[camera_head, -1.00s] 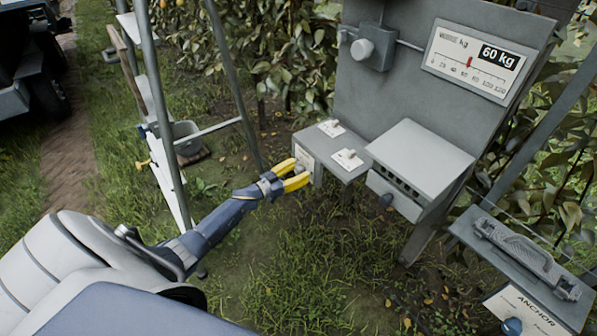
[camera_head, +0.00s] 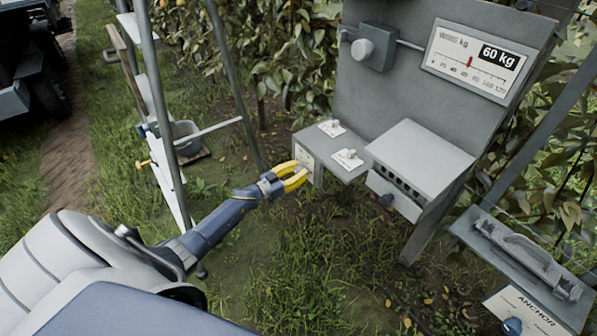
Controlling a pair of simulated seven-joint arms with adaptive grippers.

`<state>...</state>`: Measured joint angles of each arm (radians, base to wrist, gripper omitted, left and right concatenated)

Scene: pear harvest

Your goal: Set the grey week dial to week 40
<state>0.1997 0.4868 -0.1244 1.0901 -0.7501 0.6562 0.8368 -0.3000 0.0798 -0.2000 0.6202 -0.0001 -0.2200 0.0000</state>
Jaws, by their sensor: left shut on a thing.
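My left gripper (camera_head: 302,173), with yellow fingers, is at the left face of a small grey box (camera_head: 336,160). Its fingertips are around a small grey part on that face, which I take to be the grey week dial. The fingers and the small scale hide most of the dial, and I cannot read its week setting. A pale label plate (camera_head: 304,157) shows on the face just above the fingers. My right gripper does not show.
Two small white-plated switches (camera_head: 348,158) sit on the box's top. A scale panel (camera_head: 475,60) reads 60 kg. A ladder (camera_head: 165,100) stands left of my gripper.

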